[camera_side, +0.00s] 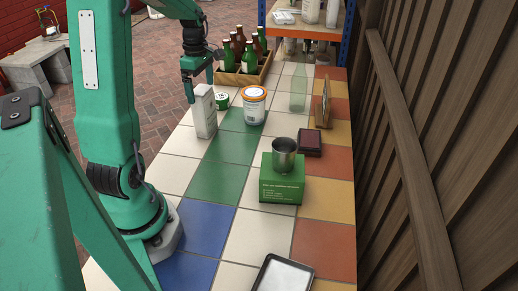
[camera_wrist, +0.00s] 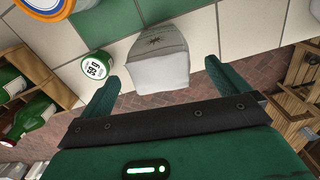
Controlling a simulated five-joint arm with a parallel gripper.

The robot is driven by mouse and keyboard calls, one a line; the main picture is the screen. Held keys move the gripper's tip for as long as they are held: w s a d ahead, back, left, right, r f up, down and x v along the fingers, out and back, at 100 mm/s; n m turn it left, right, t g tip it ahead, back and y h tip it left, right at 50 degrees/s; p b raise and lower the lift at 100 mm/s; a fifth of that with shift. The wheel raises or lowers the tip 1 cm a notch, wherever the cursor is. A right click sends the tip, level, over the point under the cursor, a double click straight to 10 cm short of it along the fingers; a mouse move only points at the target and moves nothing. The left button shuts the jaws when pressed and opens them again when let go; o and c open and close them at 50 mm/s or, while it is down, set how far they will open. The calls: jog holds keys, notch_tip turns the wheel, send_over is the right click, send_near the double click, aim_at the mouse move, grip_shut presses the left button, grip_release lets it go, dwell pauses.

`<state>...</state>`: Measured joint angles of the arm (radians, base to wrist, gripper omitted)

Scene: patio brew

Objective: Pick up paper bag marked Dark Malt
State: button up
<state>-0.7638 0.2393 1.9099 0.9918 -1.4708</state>
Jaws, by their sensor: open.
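A pale paper bag (camera_side: 203,114) stands upright near the left edge of the tiled table in the side view. It also shows in the wrist view (camera_wrist: 160,65), with a dark plant-like mark on its face; I cannot read any words on it. My gripper (camera_side: 198,84) is open and empty, just above the bag's top. In the wrist view, my gripper (camera_wrist: 159,76) has a finger to each side of the bag, with gaps on both sides. Neither finger visibly grips it. How far the fingers reach down beside the bag is unclear.
A small green tin (camera_side: 222,100) stands close behind the bag, beside a white tub with an orange rim (camera_side: 254,106). A wooden crate (camera_side: 238,80) of several bottles stands behind. A green box (camera_side: 281,188) bears a metal cup (camera_side: 284,156). The front-left tiles are clear.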

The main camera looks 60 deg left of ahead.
jog(key=shift+f, duration=2.1)
jog(key=shift+r, duration=0.1)
jog(key=c, duration=1.8)
jog(key=shift+c, duration=0.2)
jog(key=shift+w+r, duration=0.1)
jog(key=shift+r, duration=0.7)
notch_tip(320, 180, up, 2)
jog(key=shift+r, duration=0.15)
jog(key=w+d+r, duration=0.2)
jog(key=d+r, duration=0.5)
jog(key=d, duration=0.4)
jog(key=shift+w+d, duration=0.25)
